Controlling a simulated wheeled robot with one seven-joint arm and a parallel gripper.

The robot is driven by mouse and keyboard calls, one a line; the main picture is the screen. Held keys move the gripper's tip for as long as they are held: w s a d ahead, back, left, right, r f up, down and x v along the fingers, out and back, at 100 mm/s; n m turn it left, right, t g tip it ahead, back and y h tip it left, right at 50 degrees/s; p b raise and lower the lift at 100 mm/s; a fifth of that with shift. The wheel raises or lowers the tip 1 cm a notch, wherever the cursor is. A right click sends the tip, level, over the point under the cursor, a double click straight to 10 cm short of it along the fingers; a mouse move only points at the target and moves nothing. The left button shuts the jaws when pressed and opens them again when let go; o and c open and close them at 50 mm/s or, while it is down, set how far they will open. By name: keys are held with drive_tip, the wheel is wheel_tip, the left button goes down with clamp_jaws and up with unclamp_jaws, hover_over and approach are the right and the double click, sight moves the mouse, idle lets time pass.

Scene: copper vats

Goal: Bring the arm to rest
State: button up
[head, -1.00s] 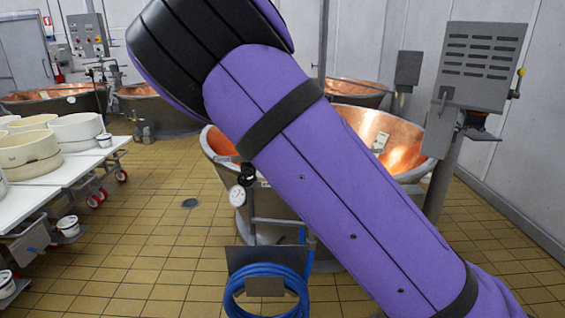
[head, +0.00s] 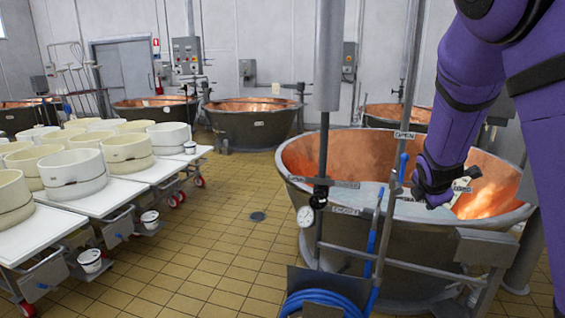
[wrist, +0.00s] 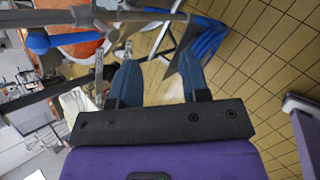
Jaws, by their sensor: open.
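My purple arm (head: 455,110) comes down from the top right in the head view. My gripper (head: 435,198) hangs at its lower end, in front of the near copper vat (head: 335,160), beside an upright rail with a blue handle (head: 403,168). Its fingers are too small and dark to make out there. In the wrist view my gripper (wrist: 160,72) shows two bluish fingers set apart with nothing between them, so it is open and empty. Whether the arm touches the vat or its rail cannot be told.
A coiled blue hose (head: 325,300) hangs at the front of the near vat; it also shows in the wrist view (wrist: 207,45). White tables (head: 150,172) with several cheese moulds (head: 75,173) stand at left.

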drive_tip(key=s+a+r+m+y, duration=0.1)
drive_tip(key=s+r+m, duration=0.4)
drive_tip(key=s, duration=0.6)
drive_tip(key=s+a+r+m+g+y, duration=0.1)
drive_tip(key=s+a+r+m, duration=0.3)
drive_tip(key=s+m, duration=0.4)
drive_tip(key=s+a+r+m+g+y, duration=0.1)
drive_tip(key=s+r+m, duration=0.4)
drive_tip(key=s, duration=1)
drive_tip(key=shift+s+a+r+m+y, duration=0.3)
drive_tip(key=shift+a+m+y, duration=0.3)
drive_tip(key=shift+a+m, duration=0.5)
